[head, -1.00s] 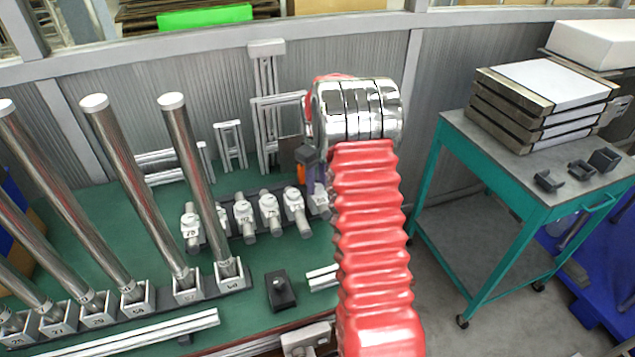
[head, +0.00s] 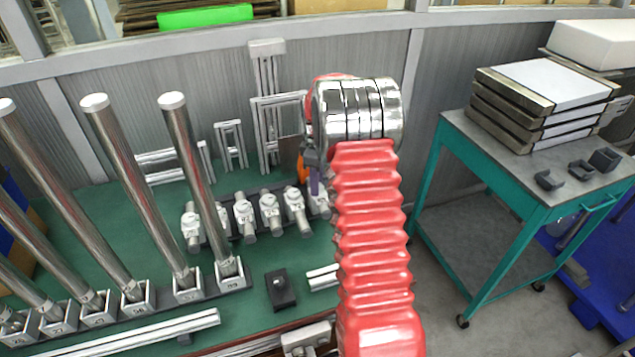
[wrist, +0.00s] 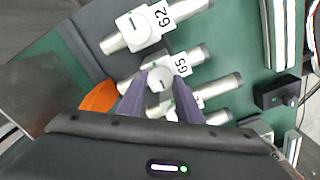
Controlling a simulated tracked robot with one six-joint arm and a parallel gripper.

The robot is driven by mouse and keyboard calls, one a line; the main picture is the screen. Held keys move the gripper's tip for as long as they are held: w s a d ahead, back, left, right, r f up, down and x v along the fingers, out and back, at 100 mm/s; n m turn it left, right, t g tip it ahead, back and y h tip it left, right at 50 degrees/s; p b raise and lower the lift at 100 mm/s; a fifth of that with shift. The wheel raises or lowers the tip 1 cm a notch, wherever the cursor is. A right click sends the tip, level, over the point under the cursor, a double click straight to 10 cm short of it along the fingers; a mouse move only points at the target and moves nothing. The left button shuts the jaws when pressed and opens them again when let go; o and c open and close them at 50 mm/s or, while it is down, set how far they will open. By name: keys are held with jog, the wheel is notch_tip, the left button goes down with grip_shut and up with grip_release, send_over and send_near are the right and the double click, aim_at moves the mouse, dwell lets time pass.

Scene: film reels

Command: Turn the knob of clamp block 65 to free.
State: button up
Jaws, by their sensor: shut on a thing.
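Clamp block 65 shows in the wrist view, its white label (wrist: 181,65) beside a round pale knob (wrist: 160,78). My gripper (wrist: 161,82) has its two purple fingers either side of that knob and is shut on it. The fingers hide part of the knob's sides, and I cannot tell its setting. In the head view my gripper (head: 316,183) is down at the right end of the row of clamp blocks, partly hidden by my red arm.
Clamp block 62 (wrist: 150,24) stands close beside block 65, and other blocks sit close on the other side. Tall steel posts (head: 187,180) stand left of the row. A small black block (head: 280,290) lies in front. A teal cart (head: 500,160) stands at right.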

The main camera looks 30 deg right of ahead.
jog(key=shift+s+f, duration=0.1)
jog(key=o, duration=1)
jog(key=shift+o, duration=0.2)
notch_tip(320, 180, up, 14)
jog(key=shift+f, duration=0.1)
dwell(0.5)
